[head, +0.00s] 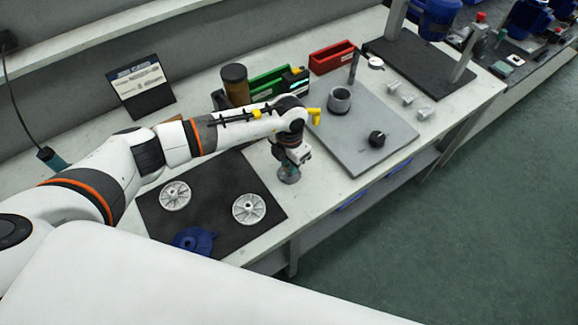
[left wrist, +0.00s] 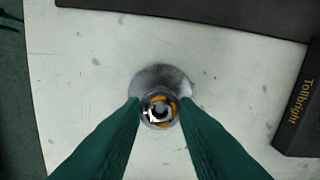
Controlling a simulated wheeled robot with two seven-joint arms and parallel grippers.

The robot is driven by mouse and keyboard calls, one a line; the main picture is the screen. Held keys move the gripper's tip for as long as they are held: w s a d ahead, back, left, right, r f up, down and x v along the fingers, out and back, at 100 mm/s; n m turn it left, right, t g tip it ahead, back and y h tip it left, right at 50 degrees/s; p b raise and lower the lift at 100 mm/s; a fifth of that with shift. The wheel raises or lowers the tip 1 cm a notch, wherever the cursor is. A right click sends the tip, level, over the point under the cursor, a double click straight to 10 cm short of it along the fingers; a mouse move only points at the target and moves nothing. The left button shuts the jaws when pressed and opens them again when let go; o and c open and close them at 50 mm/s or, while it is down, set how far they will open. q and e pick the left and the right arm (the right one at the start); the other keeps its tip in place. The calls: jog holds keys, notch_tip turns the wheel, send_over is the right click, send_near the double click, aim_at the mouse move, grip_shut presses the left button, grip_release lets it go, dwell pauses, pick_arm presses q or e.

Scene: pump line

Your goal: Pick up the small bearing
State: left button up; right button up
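The small bearing (left wrist: 160,112) is a metal ring with orange parts inside, low of centre in the left wrist view. My left gripper (left wrist: 160,106) has its two green fingers on either side of it. Both fingertips meet the ring's edges with no gap visible. A grey round shape (left wrist: 161,77) shows just behind the bearing; I cannot tell if it is a stand. In the head view my left gripper (head: 289,168) points down near the front of the white bench, and the bearing is not clear there. My right gripper is not in view.
A black mat (head: 226,183) with two spoked discs (head: 249,208) and a blue part (head: 193,241) lies to the left. A grey plate (head: 350,150) with a cup (head: 340,101) and black knob (head: 377,139) lies right. Red (head: 332,57) and green bins stand behind.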

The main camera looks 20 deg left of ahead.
pick_arm(q)
jog(key=shift+c, duration=0.7)
